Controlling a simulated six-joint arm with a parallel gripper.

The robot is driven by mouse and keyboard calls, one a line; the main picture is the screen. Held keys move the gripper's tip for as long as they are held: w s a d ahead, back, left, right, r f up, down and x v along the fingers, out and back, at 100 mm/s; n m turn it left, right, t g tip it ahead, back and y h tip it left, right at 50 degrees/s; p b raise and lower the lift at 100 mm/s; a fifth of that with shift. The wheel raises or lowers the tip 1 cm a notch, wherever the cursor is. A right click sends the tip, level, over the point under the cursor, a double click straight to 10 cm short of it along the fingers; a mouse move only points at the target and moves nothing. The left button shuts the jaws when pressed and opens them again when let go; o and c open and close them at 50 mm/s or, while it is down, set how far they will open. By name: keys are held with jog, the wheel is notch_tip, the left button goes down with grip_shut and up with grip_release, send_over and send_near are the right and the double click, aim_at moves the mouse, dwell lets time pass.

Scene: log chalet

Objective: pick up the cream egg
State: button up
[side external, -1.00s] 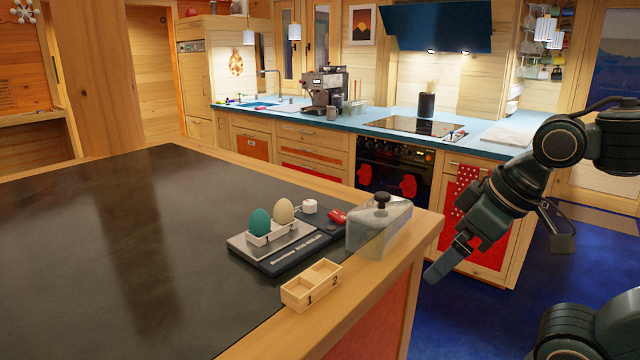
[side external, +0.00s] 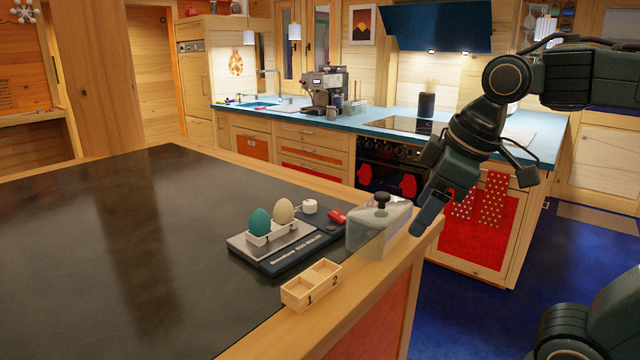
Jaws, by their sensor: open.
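The cream egg (side external: 283,211) stands upright in a white holder (side external: 272,235) on the scale's metal plate (side external: 240,244). A teal egg (side external: 260,223) stands just left of it in the same holder. The holder bears a 2 on the cream egg's side. My gripper (side external: 428,216) hangs at the right, by the counter's right edge, pointing down and left. It is empty and well to the right of the cream egg, with the clear container between them in the picture. It is seen side-on, so the gap between its fingers hardly shows.
A clear container with a black knob (side external: 376,231) stands right of the scale. A small wooden box with compartments 1 and 2 (side external: 311,286) sits in front. A white round piece (side external: 310,206) and a red object (side external: 337,216) lie behind. The dark countertop (side external: 120,260) at left is bare.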

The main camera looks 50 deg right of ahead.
jog(key=w+r+n+g, duration=0.2)
jog(key=w+r+n, duration=0.5)
jog(key=w, duration=0.5)
jog(key=n+g, duration=0.3)
jog(key=n, duration=0.8)
send_over(284, 205)
jog(key=shift+w+d+f, duration=0.4)
jog(key=shift+w+d, duration=0.05)
jog(key=shift+f, duration=0.15)
jog(key=shift+f, duration=4.1)
jog(key=shift+f, duration=0.1)
jog(key=shift+f, duration=2.55)
